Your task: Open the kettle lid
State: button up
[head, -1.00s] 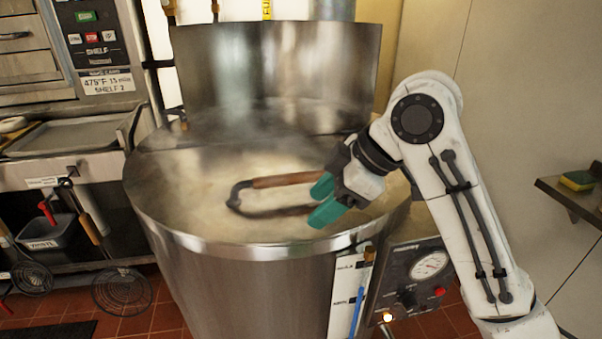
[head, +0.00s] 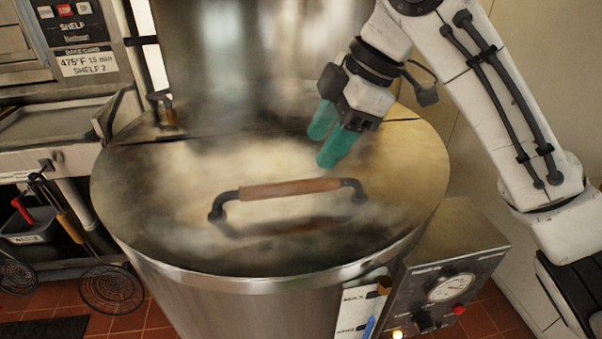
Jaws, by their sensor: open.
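The steel kettle (head: 230,305) stands in the middle of the head view. Its lid (head: 170,215) lies across the top and looks shut, with light steam blurring its surface. The lid's handle (head: 290,189) is a dark bracket with a brown grip near the front edge, mirrored in the metal below it. My gripper (head: 329,138), with green fingertips, is open and empty. It shows above the lid, behind and to the right of the handle's middle, apart from the handle. The exact height of the fingertips over the lid is hard to tell.
A tall steel panel (head: 240,60) rises behind the kettle. A control box (head: 450,270) with a gauge stands at the right front. At left are a counter (head: 60,120), a dark bin (head: 30,232) and hanging wire skimmers (head: 110,288).

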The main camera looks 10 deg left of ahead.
aim_at(298, 183)
jog(key=b+x, duration=0.1)
jog(key=x, duration=0.8)
jog(key=shift+a+f, duration=0.1)
jog(key=shift+f, duration=0.15)
jog(key=shift+c, duration=0.5)
grip_shut()
